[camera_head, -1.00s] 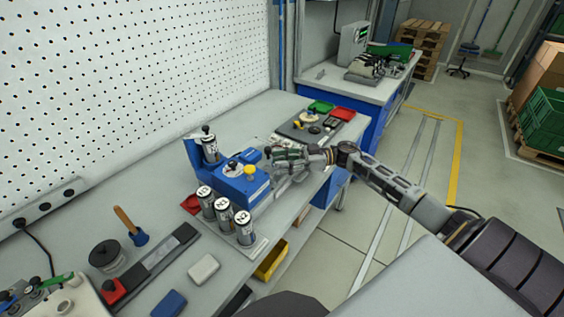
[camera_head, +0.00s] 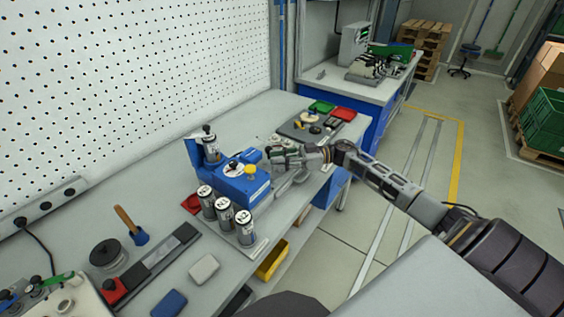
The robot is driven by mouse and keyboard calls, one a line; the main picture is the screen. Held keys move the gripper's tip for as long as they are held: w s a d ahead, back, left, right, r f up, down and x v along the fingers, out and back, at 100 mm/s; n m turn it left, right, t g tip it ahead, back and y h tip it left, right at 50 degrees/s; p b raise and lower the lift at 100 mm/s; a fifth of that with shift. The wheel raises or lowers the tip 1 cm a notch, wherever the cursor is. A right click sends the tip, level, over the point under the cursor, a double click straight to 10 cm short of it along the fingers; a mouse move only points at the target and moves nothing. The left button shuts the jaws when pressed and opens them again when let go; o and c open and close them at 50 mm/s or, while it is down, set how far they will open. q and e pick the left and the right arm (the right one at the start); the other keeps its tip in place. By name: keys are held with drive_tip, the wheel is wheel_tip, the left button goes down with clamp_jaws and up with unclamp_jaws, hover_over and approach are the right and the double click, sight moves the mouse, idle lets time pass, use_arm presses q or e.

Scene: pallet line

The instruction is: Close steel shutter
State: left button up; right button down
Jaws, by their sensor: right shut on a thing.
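A blue machine (camera_head: 246,186) stands on the bench, with a can (camera_head: 211,148) upright at its back left and a yellow knob (camera_head: 251,170) on its top. I cannot clearly pick out a steel shutter on it. My right gripper (camera_head: 272,154) is low over the bench at the machine's right end, beside its small blue block (camera_head: 250,157). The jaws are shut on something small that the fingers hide. My left gripper is not in view.
Several labelled cans (camera_head: 225,215) stand in front of the machine. A grey plate with parts (camera_head: 310,126) and green and red trays (camera_head: 343,114) lie beyond my gripper. A yellow bin (camera_head: 272,260) sits below the bench edge.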

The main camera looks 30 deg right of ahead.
drive_tip(key=shift+w+a, duration=0.3)
drive_tip(key=shift+w, duration=0.45)
drive_tip(key=c, duration=1.3)
unclamp_jaws()
drive_tip(key=shift+v, duration=6.05)
drive_tip(key=shift+c, duration=0.2)
